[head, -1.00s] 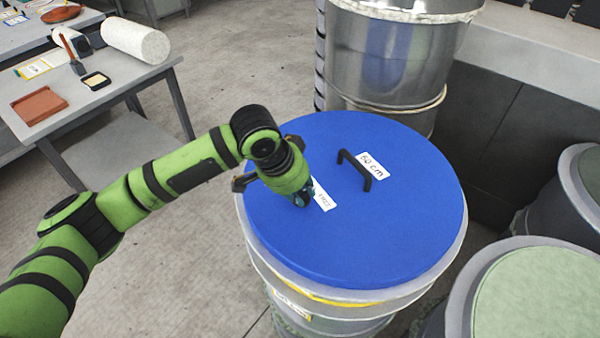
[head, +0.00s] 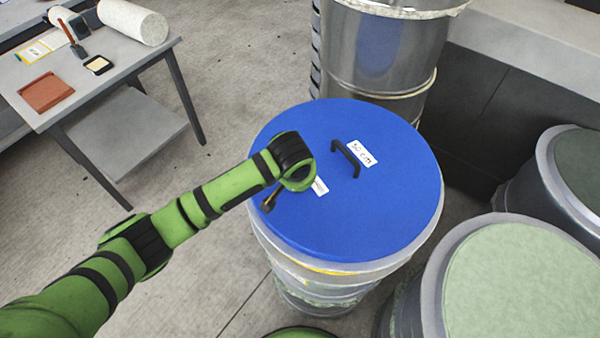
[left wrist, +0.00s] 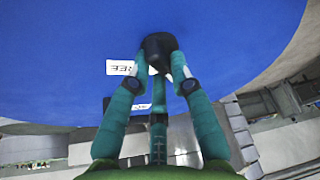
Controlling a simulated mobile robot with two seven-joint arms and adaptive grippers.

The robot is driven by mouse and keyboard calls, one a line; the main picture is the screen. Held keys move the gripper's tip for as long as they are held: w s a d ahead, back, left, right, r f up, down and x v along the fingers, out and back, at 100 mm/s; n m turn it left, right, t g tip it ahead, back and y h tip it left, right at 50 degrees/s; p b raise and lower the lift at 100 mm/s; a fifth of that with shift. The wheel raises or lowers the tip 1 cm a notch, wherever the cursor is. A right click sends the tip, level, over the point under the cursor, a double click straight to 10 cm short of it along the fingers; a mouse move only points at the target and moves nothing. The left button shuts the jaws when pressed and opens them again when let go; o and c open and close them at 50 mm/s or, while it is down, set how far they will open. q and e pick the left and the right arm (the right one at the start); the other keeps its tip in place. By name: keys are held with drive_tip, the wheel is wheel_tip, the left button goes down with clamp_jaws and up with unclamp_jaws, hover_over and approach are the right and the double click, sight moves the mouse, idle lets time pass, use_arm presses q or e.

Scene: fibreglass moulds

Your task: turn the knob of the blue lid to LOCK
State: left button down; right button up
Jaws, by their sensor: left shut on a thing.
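The blue lid (head: 390,205) lies on a drum in the middle of the head view, with a black bar handle (head: 346,158) and a white "50 cm" label. In the left wrist view, my left gripper (left wrist: 160,68) is shut on the black knob (left wrist: 158,44) against the blue lid (left wrist: 230,35). A white label reading FREE (left wrist: 118,67) lies just left of the knob. Another label (left wrist: 138,107) is partly hidden behind the fingers; its text is unreadable. My right gripper is not in view.
A metal drum (head: 375,60) stands behind the lidded drum. Drums with a pale green top (head: 520,285) and a dark green top (head: 582,165) stand to the right. A grey table (head: 100,105) with a brown tile (head: 46,92) is at upper left. Open floor lies between.

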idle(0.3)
use_arm(q)
drive_tip(key=c, duration=1.1)
unclamp_jaws()
drive_tip(key=v, duration=1.2)
drive_tip(key=shift+s+f, duration=0.1)
